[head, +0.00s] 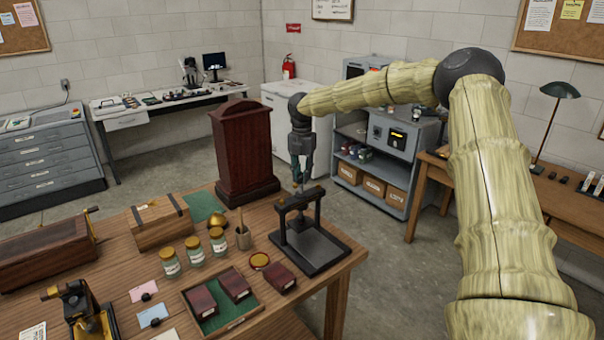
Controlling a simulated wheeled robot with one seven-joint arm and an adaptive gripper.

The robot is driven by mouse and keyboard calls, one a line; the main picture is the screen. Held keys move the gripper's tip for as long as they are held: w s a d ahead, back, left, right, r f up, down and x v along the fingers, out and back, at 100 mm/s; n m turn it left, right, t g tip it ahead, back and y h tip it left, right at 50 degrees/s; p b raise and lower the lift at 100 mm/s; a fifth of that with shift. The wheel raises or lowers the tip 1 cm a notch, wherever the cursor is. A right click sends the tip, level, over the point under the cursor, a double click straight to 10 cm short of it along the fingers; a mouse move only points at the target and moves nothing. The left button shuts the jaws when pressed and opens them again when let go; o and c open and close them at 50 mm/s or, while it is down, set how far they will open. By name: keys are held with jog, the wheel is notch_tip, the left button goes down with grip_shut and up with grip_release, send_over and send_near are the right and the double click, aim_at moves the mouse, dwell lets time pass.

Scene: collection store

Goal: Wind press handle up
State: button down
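The press (316,248) is a small black frame with a flat base plate, standing upright near the right end of the wooden table (345,268). Its dark crossbar lies across the top of two posts. My gripper (299,184) points straight down just above the middle of the crossbar. The fingertips overlap the top of the press, where a thin upright part shows. The handle is too small and too covered by my gripper to make out clearly. I cannot tell whether the fingers touch it or are closed on it.
A tall dark red wooden case (243,150) stands close behind and left of the press. A cup with a brush (243,238), a round brass lid (260,261), several jars and a green-lined tray (236,326) lie left. The floor right of the table is clear.

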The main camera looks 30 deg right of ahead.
jog(key=shift+n, duration=0.3)
jog(key=n, duration=0.2)
jog(key=shift+w+a+n, duration=0.1)
jog(key=shift+w+n, duration=0.05)
jog(key=shift+n, duration=0.25)
jog(key=n, duration=0.3)
jog(key=shift+a+n+p, duration=0.15)
jog(key=shift+n+p, duration=0.2)
jog(key=shift+n, duration=0.05)
jog(key=n, duration=0.3)
jog(key=shift+w+a+n, duration=0.1)
jog(key=shift+a+n, duration=0.1)
jog(key=shift+n, duration=0.1)
jog(key=n, duration=0.2)
jog(key=n+p, duration=0.1)
jog(key=n, duration=0.1)
jog(key=shift+a+n, duration=0.2)
jog(key=shift+n, duration=0.1)
jog(key=n, duration=0.3)
jog(key=shift+a+n+p, duration=0.1)
jog(key=shift+n+p, duration=0.2)
jog(key=n, duration=0.3)
jog(key=shift+s+a+n+p, duration=0.15)
jog(key=shift+s+n+p, duration=0.1)
jog(key=shift+n+p, duration=0.05)
jog(key=n, duration=0.3)
jog(key=shift+s, duration=0.2)
jog(key=shift+s+n+p, duration=0.15)
jog(key=shift+n+p, duration=0.35)
jog(key=shift+n, duration=1.5)
